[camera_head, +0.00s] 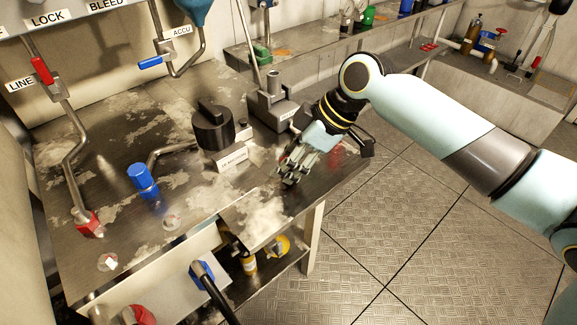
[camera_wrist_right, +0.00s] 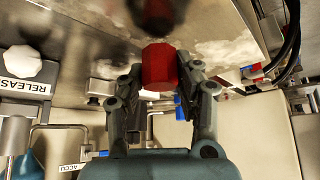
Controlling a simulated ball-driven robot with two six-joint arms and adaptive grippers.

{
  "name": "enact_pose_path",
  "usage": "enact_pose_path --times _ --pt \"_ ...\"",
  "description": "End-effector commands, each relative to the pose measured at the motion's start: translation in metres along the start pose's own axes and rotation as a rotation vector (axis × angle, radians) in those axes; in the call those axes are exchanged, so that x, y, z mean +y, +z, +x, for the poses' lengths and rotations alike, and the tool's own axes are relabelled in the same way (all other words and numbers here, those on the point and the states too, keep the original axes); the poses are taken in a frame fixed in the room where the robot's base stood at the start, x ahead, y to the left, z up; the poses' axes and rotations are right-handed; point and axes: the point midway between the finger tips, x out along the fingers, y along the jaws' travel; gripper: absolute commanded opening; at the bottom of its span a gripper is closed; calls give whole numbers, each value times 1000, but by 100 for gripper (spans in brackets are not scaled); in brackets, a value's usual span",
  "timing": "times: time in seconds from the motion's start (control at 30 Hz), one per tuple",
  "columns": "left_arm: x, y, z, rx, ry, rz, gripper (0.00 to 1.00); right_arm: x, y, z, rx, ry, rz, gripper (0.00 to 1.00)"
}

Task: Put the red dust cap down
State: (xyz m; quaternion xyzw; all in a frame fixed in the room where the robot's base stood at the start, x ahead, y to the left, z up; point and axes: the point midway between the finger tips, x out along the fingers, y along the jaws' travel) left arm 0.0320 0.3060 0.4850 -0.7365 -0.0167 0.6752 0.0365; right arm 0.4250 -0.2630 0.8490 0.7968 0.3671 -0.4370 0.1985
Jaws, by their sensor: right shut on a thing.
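My right gripper (camera_head: 288,174) is over the right part of the steel bench top (camera_head: 120,225), by its right edge. In the right wrist view it (camera_wrist_right: 162,95) is shut on the red dust cap (camera_wrist_right: 160,66), which sits between the fingertips. The cap's far end is close to a metal surface; I cannot tell whether it touches. My left gripper is not in view.
A black knob (camera_head: 213,127) stands left of my right gripper, with a grey pump block (camera_head: 275,105) behind. A blue cap (camera_head: 142,178) and a red pipe fitting (camera_head: 89,225) are further left. Bare bench lies between them. Open floor (camera_head: 400,240) is to the right.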

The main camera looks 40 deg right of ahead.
Motion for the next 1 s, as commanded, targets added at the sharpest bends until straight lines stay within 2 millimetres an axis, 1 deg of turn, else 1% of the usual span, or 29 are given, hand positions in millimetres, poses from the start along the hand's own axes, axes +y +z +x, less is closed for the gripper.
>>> enact_pose_path --times 0.03,0.1,0.47,0.5,0.67,0.7,0.9,1.0 --pt "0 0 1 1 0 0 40 0 4 6 0 -1 2 0" --pt "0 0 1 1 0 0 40 0 7 11 0 1 1 0" --pt "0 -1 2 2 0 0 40 0 9 14 0 1 -1 0" --pt "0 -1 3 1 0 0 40 0 10 14 0 1 -1 33" --pt "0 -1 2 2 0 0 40 0 10 14 0 1 0 54" --pt "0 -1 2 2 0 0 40 0 10 14 0 1 0 55" --pt "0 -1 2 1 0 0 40 0 9 14 0 1 0 55" --pt "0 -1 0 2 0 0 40 0 7 9 0 3 -1 55"
